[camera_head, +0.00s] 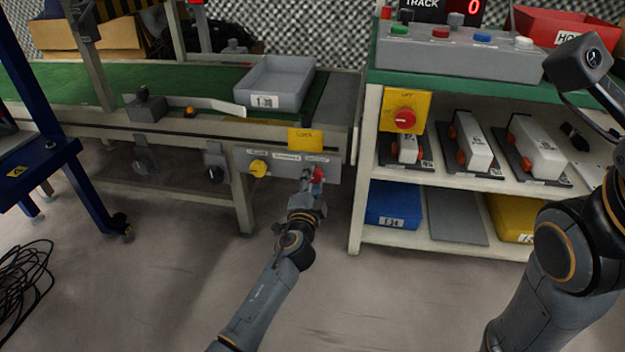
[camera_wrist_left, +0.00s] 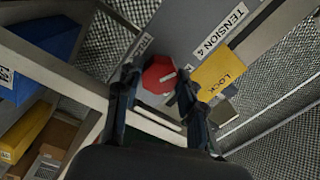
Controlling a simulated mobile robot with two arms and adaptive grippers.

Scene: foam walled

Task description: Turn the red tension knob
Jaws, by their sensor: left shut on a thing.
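The red tension knob (camera_head: 318,174) sits at the right end of the grey panel (camera_head: 332,165) under the conveyor's edge. My left gripper (camera_head: 311,182) is at the knob, its fingers coming from below. In the left wrist view the red knob (camera_wrist_left: 158,74), an angular cap with a white mark, lies between the two fingers of the left gripper (camera_wrist_left: 158,84), which is shut on it. A label reading "TENSION 4" is on the panel beside it. My right arm is at the right, but its gripper does not show.
A yellow knob (camera_head: 258,168) and a yellow lock tag (camera_head: 305,140) are on the same panel. A shelf unit (camera_head: 357,190) stands close on the right, with another red knob (camera_head: 405,118) on a yellow plate. A grey tray (camera_head: 285,70) is on the conveyor.

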